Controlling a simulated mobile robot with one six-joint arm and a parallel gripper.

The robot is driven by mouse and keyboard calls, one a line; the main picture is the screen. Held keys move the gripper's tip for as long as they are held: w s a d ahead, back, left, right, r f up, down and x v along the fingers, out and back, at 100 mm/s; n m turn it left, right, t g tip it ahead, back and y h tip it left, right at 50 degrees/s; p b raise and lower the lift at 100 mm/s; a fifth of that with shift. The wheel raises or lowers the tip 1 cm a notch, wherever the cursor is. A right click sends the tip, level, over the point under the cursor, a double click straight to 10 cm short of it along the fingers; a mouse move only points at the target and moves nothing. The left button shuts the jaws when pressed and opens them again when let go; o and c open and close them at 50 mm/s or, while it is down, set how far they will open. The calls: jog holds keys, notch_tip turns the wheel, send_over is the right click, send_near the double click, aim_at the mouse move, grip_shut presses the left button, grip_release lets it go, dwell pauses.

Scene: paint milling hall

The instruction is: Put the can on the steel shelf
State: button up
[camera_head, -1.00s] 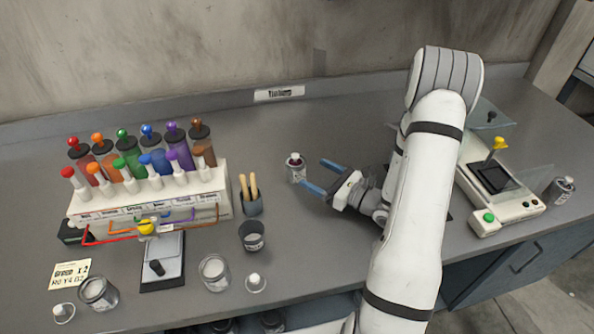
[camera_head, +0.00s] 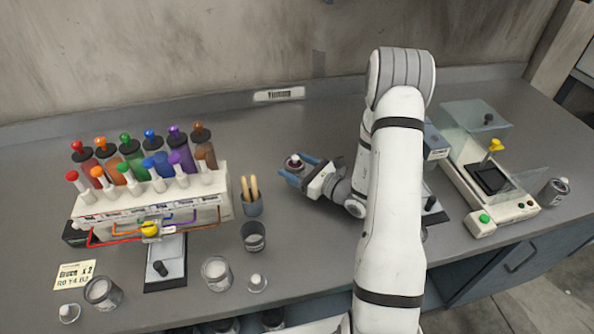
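A small can with a dark purple-red top (camera_head: 294,162) stands on the grey bench near the middle of the view. My gripper (camera_head: 294,166) has its two blue fingers on either side of this can. The fingers hide part of its sides and its lower part. I cannot tell whether they press on it or only surround it. Another small can with a label (camera_head: 555,191) stands at the right end of the bench. I cannot pick out a steel shelf for certain in this view.
A rack of coloured pigment tubes (camera_head: 150,205) stands at the left. A white device with a clear cover (camera_head: 487,185) is at the right.

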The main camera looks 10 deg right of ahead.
jog(key=c, duration=1)
jog(key=shift+r, duration=0.15)
